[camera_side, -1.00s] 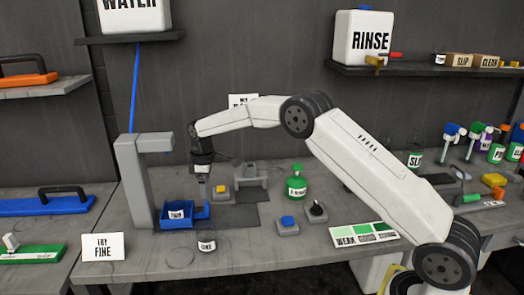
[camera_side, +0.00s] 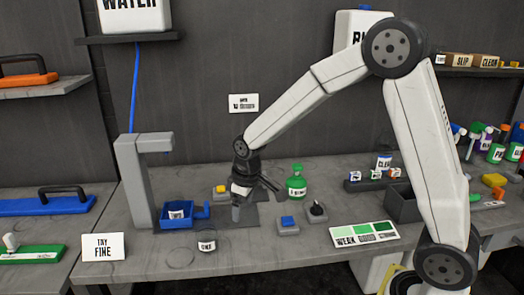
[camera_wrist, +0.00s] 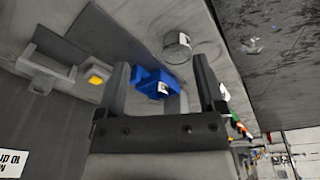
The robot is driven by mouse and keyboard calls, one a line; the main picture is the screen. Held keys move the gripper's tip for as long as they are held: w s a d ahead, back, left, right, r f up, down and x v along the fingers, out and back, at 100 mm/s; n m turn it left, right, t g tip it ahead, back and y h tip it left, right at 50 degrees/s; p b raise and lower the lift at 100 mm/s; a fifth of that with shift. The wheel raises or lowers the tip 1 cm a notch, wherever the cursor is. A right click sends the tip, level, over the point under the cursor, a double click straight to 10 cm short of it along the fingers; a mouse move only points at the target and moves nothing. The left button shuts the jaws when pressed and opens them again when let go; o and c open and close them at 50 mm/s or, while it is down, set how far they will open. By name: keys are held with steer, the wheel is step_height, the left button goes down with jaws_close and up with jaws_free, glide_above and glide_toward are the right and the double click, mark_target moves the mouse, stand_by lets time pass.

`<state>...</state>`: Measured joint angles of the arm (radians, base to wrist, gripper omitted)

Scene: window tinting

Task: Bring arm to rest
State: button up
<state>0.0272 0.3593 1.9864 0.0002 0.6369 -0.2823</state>
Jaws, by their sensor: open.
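My gripper (camera_side: 236,212) hangs over the dark mat on the bench, just right of the blue tray (camera_side: 176,224). In the wrist view, my gripper (camera_wrist: 162,82) has its two fingers wide apart with nothing held between them. Beyond the fingers, the blue tray shows in that view (camera_wrist: 153,75), with a small white label. The arm is bent high, with its elbow in front of the RINSE tank. Whether the fingertips touch the mat cannot be told.
A small glass cup (camera_side: 207,241) stands in front of the gripper. A green bottle (camera_side: 296,183), a blue button (camera_side: 287,222) and a black knob (camera_side: 317,210) are to the right. A grey stand (camera_side: 135,185) rises at left. A dark bin (camera_side: 404,207) sits farther right.

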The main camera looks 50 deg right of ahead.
steer(key=s+a+f+m, duration=0.1)
steer(key=s+f+m, duration=0.1)
steer(key=s, duration=1.3)
steer(key=shift+m+t, duration=0.4)
steer(key=shift+m, duration=0.1)
